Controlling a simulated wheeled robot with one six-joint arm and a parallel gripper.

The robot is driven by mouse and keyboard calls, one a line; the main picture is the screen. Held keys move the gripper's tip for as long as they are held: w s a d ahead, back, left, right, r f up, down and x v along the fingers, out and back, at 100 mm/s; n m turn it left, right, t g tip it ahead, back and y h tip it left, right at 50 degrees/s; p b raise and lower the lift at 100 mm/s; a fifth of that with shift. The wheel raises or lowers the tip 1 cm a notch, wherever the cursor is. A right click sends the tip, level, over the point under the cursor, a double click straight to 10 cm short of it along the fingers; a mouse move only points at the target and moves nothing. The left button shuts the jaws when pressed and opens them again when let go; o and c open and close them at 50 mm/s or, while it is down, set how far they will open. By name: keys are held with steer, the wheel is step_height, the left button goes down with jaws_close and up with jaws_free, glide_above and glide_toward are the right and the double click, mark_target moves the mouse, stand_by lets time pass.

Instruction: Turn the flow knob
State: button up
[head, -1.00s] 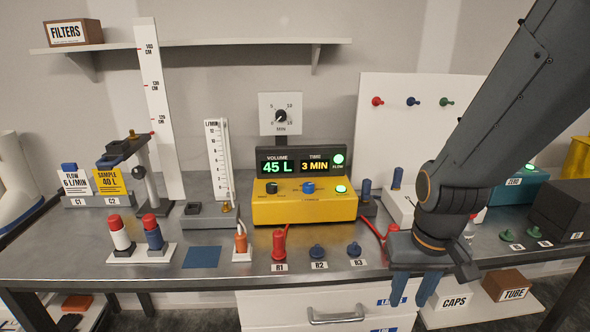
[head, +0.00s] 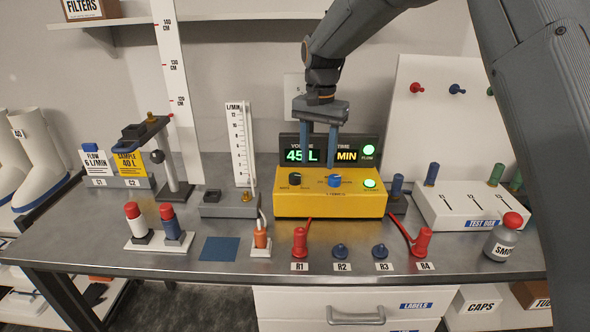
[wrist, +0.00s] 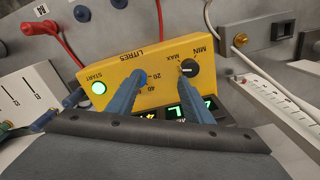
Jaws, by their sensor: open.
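The yellow pump box (head: 280,207) stands mid-bench with a black knob (head: 295,179) marked MIN and MAX and a blue LITRES knob (head: 334,181). The black knob also shows in the wrist view (wrist: 191,68). A clear tube with an L/MIN scale (head: 239,140) stands left of the box, with a brass knob (head: 246,197) at its foot. No knob is labelled as the flow knob. My gripper (head: 319,164) is open and empty, pointing down in front of the display, above the box. In the wrist view one finger overlaps the blue knob; contact cannot be told.
The display (head: 374,153) is partly covered by my fingers and shows 45 L. Red plugs R1 (head: 299,243) and R4 (head: 423,243) with leads stand in front. A flow card (head: 95,162) reads 6 L/MIN. A blue mat (head: 220,249) lies clear at the front.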

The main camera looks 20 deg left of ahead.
steer(key=r, duration=0.1)
glide_above(295, 175)
steer(key=shift+r, duration=0.1)
steer(key=shift+f, duration=0.2)
steer(key=shift+f+p, duration=1.45)
steer(key=shift+f, duration=2.15)
steer(key=c, duration=1.1)
steer(key=shift+o, duration=0.2)
steer(key=shift+w+r+n+b, duration=0.1)
steer(key=shift+n+b, duration=0.85)
steer(key=shift+n, duration=1.75)
